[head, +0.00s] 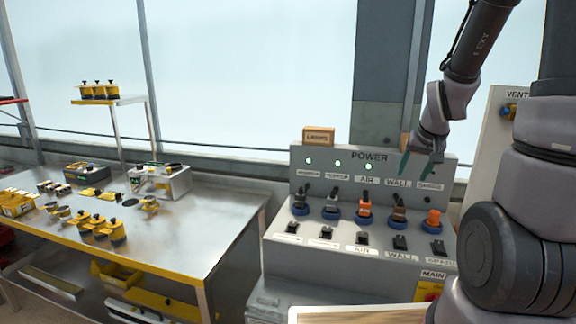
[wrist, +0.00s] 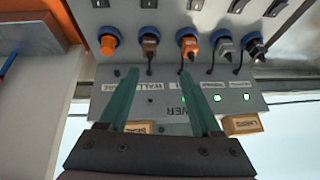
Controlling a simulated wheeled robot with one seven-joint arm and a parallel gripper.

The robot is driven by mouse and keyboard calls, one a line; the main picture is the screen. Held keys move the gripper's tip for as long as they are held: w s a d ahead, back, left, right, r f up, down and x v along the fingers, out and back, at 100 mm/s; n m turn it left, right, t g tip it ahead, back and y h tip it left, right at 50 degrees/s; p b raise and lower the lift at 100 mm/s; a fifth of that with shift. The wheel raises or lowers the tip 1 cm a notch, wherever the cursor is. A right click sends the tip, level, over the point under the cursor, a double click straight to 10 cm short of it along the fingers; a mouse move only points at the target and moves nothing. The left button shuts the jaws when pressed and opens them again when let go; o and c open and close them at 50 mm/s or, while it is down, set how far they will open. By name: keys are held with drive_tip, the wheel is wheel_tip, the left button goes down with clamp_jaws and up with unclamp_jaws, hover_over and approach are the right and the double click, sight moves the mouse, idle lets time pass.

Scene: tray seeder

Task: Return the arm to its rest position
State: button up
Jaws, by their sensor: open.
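My gripper (head: 416,166) is at the end of my raised arm, in front of the upper panel of the power console (head: 270,247) in the head view. In the wrist view, my gripper (wrist: 160,83) shows two green fingers spread apart with nothing between them. Beyond the fingertips is the row of plugs, including an orange plug (wrist: 107,44) and another orange plug (wrist: 189,46). The fingers appear apart from the plugs, though the exact gap is hard to tell.
A steel workbench (head: 225,228) with several yellow-and-black parts stands at the left. A small wooden block labelled LAMPS (head: 318,136) sits on top of the console. A VENT panel (head: 497,125) stands at the right. Open space lies above the console before the windows.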

drive_tip(key=s+a+r+y, duration=0.1)
drive_tip(key=s+a+r, duration=0.3)
drive_tip(key=s+r, duration=0.4)
drive_tip(key=s+a+r+t+y, duration=0.1)
drive_tip(key=s+a+r, duration=0.4)
drive_tip(key=s+r, duration=0.3)
wheel_tip(320, 180, up, 3)
drive_tip(key=shift+s+r+m, duration=0.1)
drive_tip(key=shift+s+m, duration=0.2)
drive_tip(key=shift+s, duration=0.05)
